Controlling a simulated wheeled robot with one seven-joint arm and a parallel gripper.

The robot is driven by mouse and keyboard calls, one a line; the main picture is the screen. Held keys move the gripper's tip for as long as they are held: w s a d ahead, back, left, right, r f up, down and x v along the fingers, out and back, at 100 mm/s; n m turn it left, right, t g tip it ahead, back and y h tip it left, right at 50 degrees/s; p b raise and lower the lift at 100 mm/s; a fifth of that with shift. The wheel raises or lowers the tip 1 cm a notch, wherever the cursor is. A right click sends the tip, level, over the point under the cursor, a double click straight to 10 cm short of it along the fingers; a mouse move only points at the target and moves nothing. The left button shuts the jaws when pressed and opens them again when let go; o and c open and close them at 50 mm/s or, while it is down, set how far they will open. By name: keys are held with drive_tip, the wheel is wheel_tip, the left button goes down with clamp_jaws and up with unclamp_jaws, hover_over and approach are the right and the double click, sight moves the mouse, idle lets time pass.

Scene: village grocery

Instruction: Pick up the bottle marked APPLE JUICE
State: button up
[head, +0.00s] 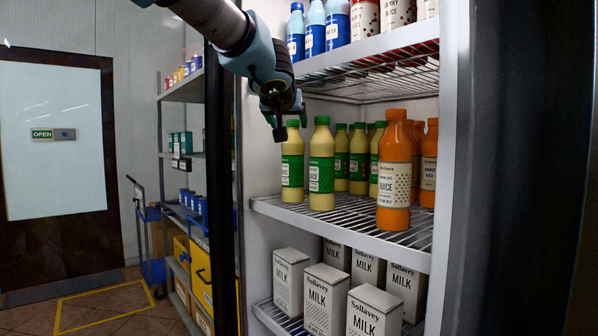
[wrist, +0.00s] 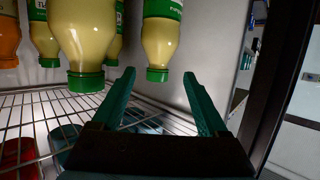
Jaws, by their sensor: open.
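Several pale yellow bottles with green caps and green-and-cream labels stand upright on the middle wire shelf. "JUICE" reads on the nearest ones; the word above it is too small to read. The leftmost yellow bottle (head: 292,165) has a second yellow bottle (head: 321,170) close at its right. My gripper (head: 280,134) is open and empty, high at the left bottle's cap. The wrist view is upside down: the leftmost bottle (wrist: 161,35) shows beyond the gap between my fingers (wrist: 158,76), and the second bottle (wrist: 84,30) is left of them. I cannot tell whether the fingers touch anything.
Orange juice bottles (head: 395,172) stand right on the same shelf (head: 350,228). Milk cartons (head: 325,298) fill the shelf below. A dark upright post (head: 236,180) stands just left of the bottles.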

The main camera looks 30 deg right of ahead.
sight(293, 128)
drive_tip(key=x, duration=0.2)
drive_tip(key=p+x, duration=0.1)
drive_tip(key=x, duration=0.2)
drive_tip(key=shift+w+d+r, duration=0.1)
drive_tip(key=shift+d+r, duration=0.05)
drive_tip(key=shift+d, duration=0.2)
drive_tip(key=shift+w+d+p, duration=0.3)
drive_tip(key=shift+w+p, duration=0.15)
drive_tip(key=shift+w, duration=0.05)
drive_tip(key=p+x, duration=0.1)
drive_tip(key=x, duration=0.3)
drive_tip(key=shift+w, duration=0.15)
clamp_jaws()
idle(0.5)
